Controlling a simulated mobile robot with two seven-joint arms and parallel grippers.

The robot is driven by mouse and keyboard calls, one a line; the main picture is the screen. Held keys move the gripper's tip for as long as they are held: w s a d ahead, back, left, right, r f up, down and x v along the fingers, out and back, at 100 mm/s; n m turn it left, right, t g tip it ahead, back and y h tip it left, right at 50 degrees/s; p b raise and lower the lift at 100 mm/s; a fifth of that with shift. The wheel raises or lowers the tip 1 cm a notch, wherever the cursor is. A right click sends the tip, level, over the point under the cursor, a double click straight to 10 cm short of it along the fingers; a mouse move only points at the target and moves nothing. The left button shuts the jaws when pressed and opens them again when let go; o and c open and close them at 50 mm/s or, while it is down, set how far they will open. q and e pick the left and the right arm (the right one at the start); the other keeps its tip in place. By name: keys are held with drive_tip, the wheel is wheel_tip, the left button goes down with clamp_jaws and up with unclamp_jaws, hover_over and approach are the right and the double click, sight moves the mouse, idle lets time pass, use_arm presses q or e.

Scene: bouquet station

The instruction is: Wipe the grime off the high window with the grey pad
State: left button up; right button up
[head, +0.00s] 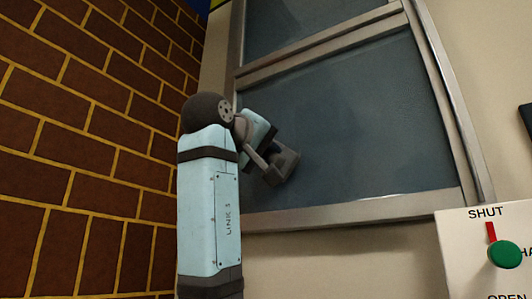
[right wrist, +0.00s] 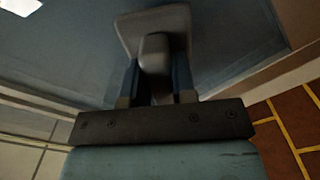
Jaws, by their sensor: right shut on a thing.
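The high window (head: 360,120) has a blue-grey pane in a pale metal frame, with a crossbar and another pane above. My right gripper (head: 268,158) is at the lower left part of the pane, shut on the grey pad (head: 285,168). In the right wrist view the fingers (right wrist: 154,82) close on the block-shaped grip of the pad (right wrist: 158,20), whose plate faces the glass. I cannot tell whether the pad touches the glass. I can make out no distinct grime; part of the pane is hidden by my arm and the pad. My left gripper is out of view.
A brown brick wall (head: 90,130) with yellow joints stands left of the window. A white panel (head: 470,275) marked SHUT and OPEN, with a green knob (head: 505,254), is at the lower right. The window frame's sill (head: 350,207) borders the pane below.

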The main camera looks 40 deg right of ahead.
sight(291, 154)
drive_tip(key=shift+x, duration=1)
drive_tip(key=shift+s+d+f+b, duration=0.1)
drive_tip(key=shift+s+d+b, duration=0.2)
drive_tip(key=shift+s+b, duration=0.4)
drive_tip(key=shift+s+d, duration=0.15)
drive_tip(key=shift+s, duration=0.4)
drive_tip(key=shift+s+d, duration=0.2)
drive_tip(key=shift+s, duration=0.4)
drive_tip(key=shift+d+b, duration=0.15)
drive_tip(key=shift+b, duration=0.15)
drive_tip(key=shift+w+a+r+p, duration=0.1)
drive_tip(key=shift+w+a+p, duration=0.2)
drive_tip(key=shift+w, duration=0.3)
drive_tip(key=shift+w+a+r+p, duration=0.2)
drive_tip(key=shift+w+p, duration=0.1)
drive_tip(key=shift+w, duration=0.3)
drive_tip(key=shift+w+a+f, duration=0.1)
drive_tip(key=shift+w+a, duration=0.15)
drive_tip(key=shift+w, duration=0.4)
